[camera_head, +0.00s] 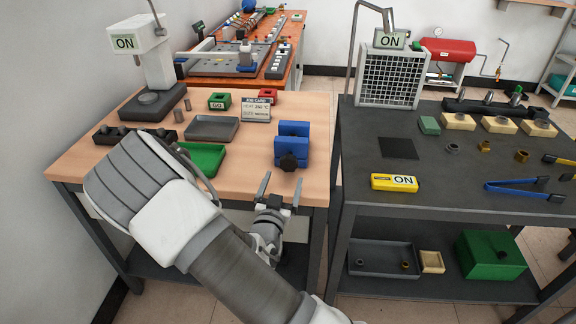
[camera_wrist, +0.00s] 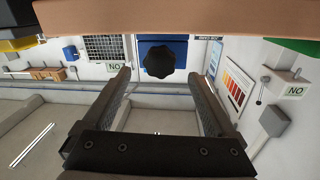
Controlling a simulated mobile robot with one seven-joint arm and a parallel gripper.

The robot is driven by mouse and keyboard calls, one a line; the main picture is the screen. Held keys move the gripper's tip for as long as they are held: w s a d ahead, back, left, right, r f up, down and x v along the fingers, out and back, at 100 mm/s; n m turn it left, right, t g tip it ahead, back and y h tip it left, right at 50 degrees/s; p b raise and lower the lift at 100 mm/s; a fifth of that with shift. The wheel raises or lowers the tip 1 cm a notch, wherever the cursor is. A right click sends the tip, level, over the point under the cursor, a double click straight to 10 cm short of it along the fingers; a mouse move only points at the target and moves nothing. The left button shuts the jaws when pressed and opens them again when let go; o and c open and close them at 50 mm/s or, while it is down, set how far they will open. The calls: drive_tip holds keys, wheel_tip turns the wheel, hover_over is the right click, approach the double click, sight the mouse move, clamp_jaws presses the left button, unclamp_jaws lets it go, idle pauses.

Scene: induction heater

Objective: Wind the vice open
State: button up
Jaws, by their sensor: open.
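The blue vice (camera_head: 293,140) stands near the right front edge of the wooden bench. Its black star-shaped knob (camera_head: 288,162) faces my side. In the wrist view the black knob (camera_wrist: 159,61) shows between and beyond my fingertips, with the blue vice body (camera_wrist: 177,48) behind it. My gripper (camera_head: 281,185) is open and empty, just in front of the bench edge and close below the knob. The fingers are apart from the knob. The gap between the vice jaws cannot be judged clearly from here.
The wooden bench (camera_head: 315,193) has its front edge close to my gripper; the edge also spans the wrist view (camera_wrist: 70,17). A dark table (camera_head: 455,195) stands right, past a narrow gap.

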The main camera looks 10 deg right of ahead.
sight(288, 167)
drive_tip(key=x, duration=0.7)
drive_tip(key=shift+w+d, duration=0.1)
drive_tip(key=shift+w, duration=0.05)
drive_tip(key=c, duration=1.4)
